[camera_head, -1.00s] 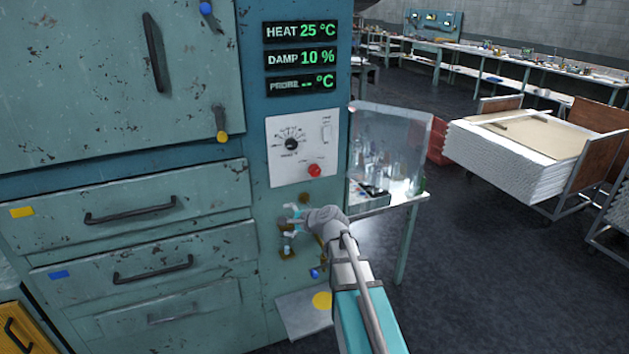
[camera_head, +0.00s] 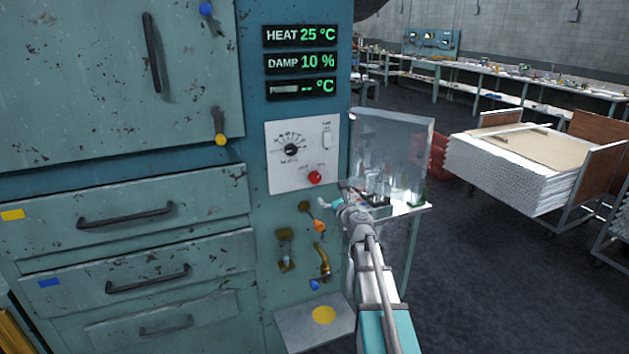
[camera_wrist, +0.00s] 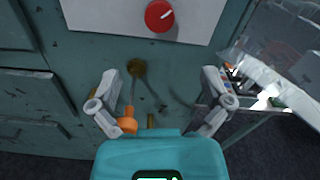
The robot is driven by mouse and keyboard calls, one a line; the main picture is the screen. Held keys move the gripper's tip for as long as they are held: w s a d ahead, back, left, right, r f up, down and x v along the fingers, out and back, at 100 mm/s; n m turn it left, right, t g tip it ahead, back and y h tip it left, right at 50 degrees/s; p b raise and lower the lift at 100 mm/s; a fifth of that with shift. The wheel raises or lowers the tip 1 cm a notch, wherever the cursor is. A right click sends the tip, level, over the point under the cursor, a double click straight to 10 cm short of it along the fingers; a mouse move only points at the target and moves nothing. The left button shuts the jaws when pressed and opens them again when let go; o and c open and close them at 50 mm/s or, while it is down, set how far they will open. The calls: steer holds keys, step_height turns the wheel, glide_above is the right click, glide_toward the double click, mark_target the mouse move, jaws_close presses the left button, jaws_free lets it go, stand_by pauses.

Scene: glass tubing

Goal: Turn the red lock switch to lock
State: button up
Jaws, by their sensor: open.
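The red lock switch (camera_head: 315,178) is a round red knob at the lower right of a white control panel (camera_head: 282,170) on the teal cabinet. In the wrist view the red switch (camera_wrist: 159,15) shows at the top centre with a pale pointer line slanting to the upper right. My gripper (camera_head: 332,197) is just below and right of the switch in the head view. In the wrist view my gripper (camera_wrist: 160,78) has its two fingers wide apart with nothing between the tips. The switch lies beyond the fingertips, apart from them.
A black dial (camera_head: 291,150) and a pale rocker switch (camera_head: 327,138) share the panel. Below it are brass fittings (camera_head: 285,250) and an orange-handled valve (camera_head: 319,226). A clear screen (camera_head: 390,150) with glassware on a table stands close right.

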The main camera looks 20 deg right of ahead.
mark_target(316, 179)
steer(key=w, duration=1.3)
steer(key=shift+w+a, duration=0.3)
steer(key=shift+w, duration=0.1)
steer(key=c, duration=1.2)
steer(key=shift+o, duration=0.2)
